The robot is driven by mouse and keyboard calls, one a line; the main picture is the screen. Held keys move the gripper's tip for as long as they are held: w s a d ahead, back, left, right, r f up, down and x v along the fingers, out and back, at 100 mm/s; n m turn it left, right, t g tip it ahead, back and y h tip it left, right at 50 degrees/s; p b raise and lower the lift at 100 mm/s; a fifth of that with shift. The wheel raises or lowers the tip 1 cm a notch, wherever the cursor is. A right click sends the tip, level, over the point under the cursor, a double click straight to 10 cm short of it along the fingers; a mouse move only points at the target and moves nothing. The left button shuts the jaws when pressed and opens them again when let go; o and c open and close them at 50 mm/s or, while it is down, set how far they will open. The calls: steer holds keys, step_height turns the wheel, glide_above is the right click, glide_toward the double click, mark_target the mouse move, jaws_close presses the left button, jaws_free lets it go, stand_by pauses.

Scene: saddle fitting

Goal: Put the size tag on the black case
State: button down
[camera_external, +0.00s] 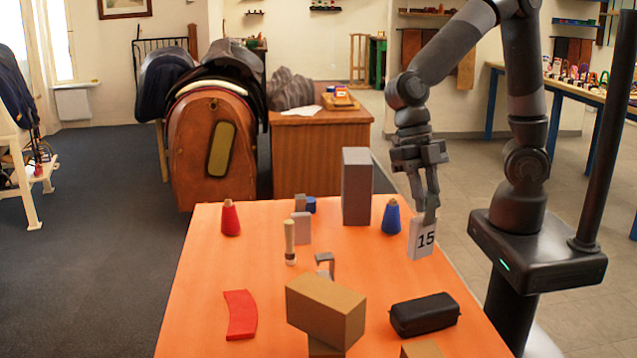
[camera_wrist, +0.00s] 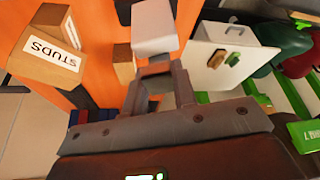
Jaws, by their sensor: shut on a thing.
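The size tag (camera_external: 421,240) is a small pale block marked "15". My gripper (camera_external: 428,216) is shut on its upper end and holds it near the table's right edge, behind the black case. In the wrist view the tag (camera_wrist: 155,28) shows as a pale block beyond the fingers (camera_wrist: 161,80). The black case (camera_external: 424,315) is a dark, rounded oblong lying at the table's front right. The tag is apart from it. I cannot make out the case in the wrist view.
The orange table (camera_external: 250,265) bears a cardboard box (camera_external: 325,310) left of the case, a grey upright block (camera_external: 357,187), a blue cone (camera_external: 391,217), a red cone (camera_external: 231,218) and a red strip (camera_external: 240,314). A "STUDS" box (camera_wrist: 52,50) shows in the wrist view.

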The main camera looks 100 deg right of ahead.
steer(key=a+f, duration=0.6)
steer(key=f, duration=0.1)
steer(key=shift+s+f, duration=0.15)
steer(key=shift+f, duration=0.25)
steer(key=shift+a+f, duration=0.1)
steer(key=c, duration=1.2)
jaws_free()
steer(key=shift+o, duration=0.2)
